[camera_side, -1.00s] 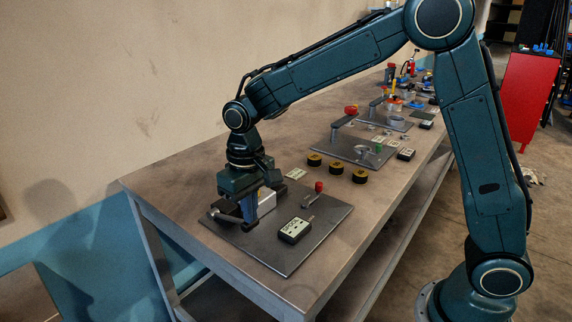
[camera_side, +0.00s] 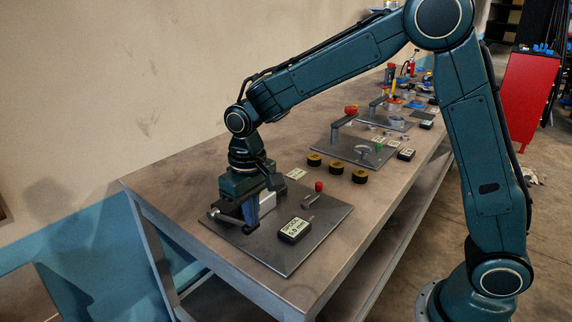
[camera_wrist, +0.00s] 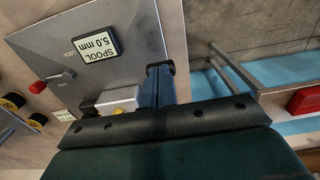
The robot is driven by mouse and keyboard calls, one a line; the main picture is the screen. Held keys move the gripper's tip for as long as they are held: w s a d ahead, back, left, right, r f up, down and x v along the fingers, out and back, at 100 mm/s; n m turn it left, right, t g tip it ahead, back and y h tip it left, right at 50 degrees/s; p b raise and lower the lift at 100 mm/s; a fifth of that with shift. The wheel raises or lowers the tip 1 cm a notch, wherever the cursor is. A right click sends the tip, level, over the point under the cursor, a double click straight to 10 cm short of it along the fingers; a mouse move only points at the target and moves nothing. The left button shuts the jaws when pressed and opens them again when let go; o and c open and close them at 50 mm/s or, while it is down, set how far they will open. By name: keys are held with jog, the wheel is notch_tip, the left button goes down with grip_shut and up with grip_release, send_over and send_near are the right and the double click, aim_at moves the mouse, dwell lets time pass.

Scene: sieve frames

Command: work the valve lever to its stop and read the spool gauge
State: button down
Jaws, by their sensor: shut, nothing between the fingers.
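The spool gauge (camera_side: 295,229) is a black box with a pale display on the dark metal plate (camera_side: 287,262). In the wrist view the gauge (camera_wrist: 97,46) reads "SPOOL 5.0 mm". The silver valve block (camera_wrist: 118,101) stands on the plate, partly hidden by my gripper. A dark bar with a light end (camera_side: 213,213), which looks like the valve lever, sticks out left of my gripper. My gripper (camera_side: 248,222) is shut and empty, pointing down beside the block and low over the plate. I cannot tell whether its fingers touch the lever.
A small red-knobbed lever (camera_side: 319,187) stands on the plate, near a "LOCK" marking in the wrist view. Several black-and-yellow round pieces (camera_side: 337,168) lie behind the plate. Another plate (camera_side: 352,150) with fittings stands farther along the bench. The near bench end is clear.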

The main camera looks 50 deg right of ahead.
jog(key=shift+r, duration=1.35)
jog(key=shift+w+r, duration=0.35)
jog(key=shift+r, duration=0.35)
jog(key=shift+w+r, duration=0.3)
jog(key=shift+r, duration=0.4)
jog(key=shift+r, duration=0.15)
jog(key=r, duration=0.1)
jog(key=w+r, duration=0.1)
jog(key=shift+r, duration=0.35)
jog(key=shift+r, duration=0.1)
notch_tip(320, 180, up, 4)
jog(key=shift+f, duration=0.1)
